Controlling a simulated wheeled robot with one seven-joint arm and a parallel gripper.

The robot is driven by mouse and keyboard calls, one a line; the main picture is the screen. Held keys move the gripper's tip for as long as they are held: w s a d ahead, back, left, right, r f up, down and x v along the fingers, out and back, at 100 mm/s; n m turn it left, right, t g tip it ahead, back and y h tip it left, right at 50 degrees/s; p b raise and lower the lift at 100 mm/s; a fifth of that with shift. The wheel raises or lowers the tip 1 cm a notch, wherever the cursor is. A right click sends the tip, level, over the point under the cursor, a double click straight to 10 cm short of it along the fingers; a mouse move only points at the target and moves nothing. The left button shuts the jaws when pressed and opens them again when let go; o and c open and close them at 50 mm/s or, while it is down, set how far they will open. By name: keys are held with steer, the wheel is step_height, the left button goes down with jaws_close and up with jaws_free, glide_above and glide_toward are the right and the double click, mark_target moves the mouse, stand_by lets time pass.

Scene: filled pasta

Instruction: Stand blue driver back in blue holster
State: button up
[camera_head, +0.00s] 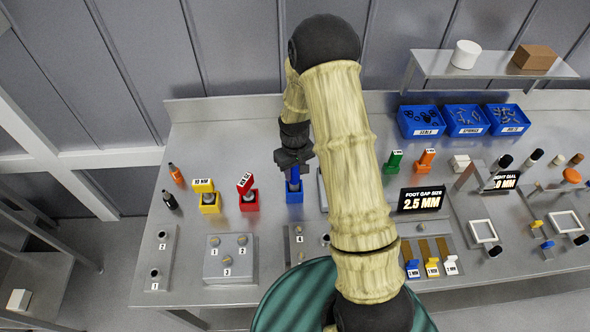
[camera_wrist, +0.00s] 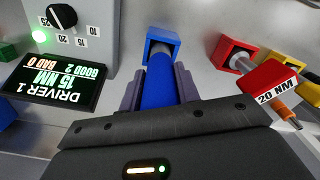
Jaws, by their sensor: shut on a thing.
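The blue driver (camera_head: 293,177) is upright in my gripper (camera_head: 294,163), over the blue holster (camera_head: 295,198) on the steel bench. In the wrist view my gripper (camera_wrist: 160,92) is shut on the blue driver (camera_wrist: 160,82), with a dark finger on each side of its handle. The blue holster (camera_wrist: 163,38) lies just beyond the driver's lower end and lines up closely with it. I cannot tell whether the driver's tip is inside the holster, because the handle hides it.
A red driver (camera_head: 245,183) stands in a red holster (camera_head: 249,203), left of the blue one. A yellow driver (camera_head: 203,186) stands further left. In the wrist view a display (camera_wrist: 68,82) reads driver 1, 15 NM, good 2, bad 0, below a dial (camera_wrist: 61,16).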

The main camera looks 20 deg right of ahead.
steer(key=shift+f+b, duration=0.85)
steer(key=shift+f, duration=0.3)
stand_by(0.6)
steer(key=o, duration=1.2)
step_height(320, 180, up, 17)
steer(key=b, duration=0.4)
steer(key=shift+r, duration=0.2)
steer(key=shift+s, duration=0.1)
steer(key=s+f+m+t, duration=0.2)
steer(key=s+m, duration=0.1)
steer(key=s, duration=1.3)
steer(key=shift+s+t, duration=0.3)
steer(key=shift+s, duration=0.1)
steer(key=shift+f, duration=0.1)
